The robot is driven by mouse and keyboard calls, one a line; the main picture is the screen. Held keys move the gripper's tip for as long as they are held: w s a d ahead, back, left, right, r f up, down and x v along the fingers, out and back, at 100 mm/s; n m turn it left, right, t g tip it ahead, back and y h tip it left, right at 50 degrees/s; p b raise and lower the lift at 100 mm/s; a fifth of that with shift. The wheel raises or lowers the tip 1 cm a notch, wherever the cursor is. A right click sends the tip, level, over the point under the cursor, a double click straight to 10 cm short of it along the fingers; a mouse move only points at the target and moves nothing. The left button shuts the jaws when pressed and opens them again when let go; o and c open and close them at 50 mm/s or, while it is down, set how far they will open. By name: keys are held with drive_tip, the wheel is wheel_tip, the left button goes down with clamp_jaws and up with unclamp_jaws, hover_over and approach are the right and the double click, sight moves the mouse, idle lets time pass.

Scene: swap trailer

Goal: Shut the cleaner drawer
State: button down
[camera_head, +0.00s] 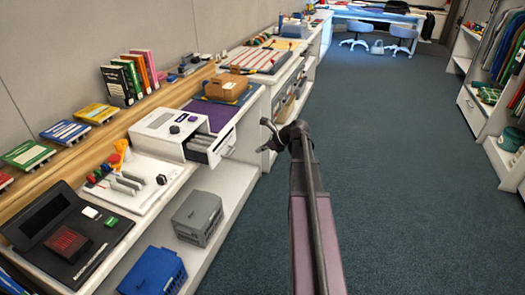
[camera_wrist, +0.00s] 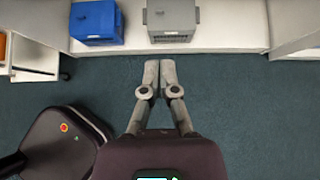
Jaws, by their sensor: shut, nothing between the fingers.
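The cleaner is a white box-shaped machine (camera_head: 168,128) with a dark knob and a small display, on the counter at the left. Its drawer (camera_head: 211,147) is pulled out toward the aisle, with dark and grey slots inside and a handle on its white front. My gripper (camera_head: 265,135) is to the right of the drawer front, over the aisle and apart from it. In the wrist view my gripper (camera_wrist: 160,70) has its two fingers together, with nothing between them. The cleaner and its drawer are not in the wrist view.
A grey crate (camera_head: 198,218) and a blue crate (camera_head: 152,272) stand on the low shelf under the counter. A white tray with tools (camera_head: 140,185) and a black case (camera_head: 62,240) lie nearer me on the counter. The blue-green carpeted aisle (camera_head: 400,160) is clear.

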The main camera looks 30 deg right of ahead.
drive_tip(key=w+a+f+b, duration=0.3)
drive_tip(key=w+a+f, duration=0.1)
drive_tip(key=w+a, duration=0.2)
drive_tip(key=shift+w, duration=0.75)
drive_tip(key=shift+b, duration=0.3)
drive_tip(key=shift+w, duration=0.1)
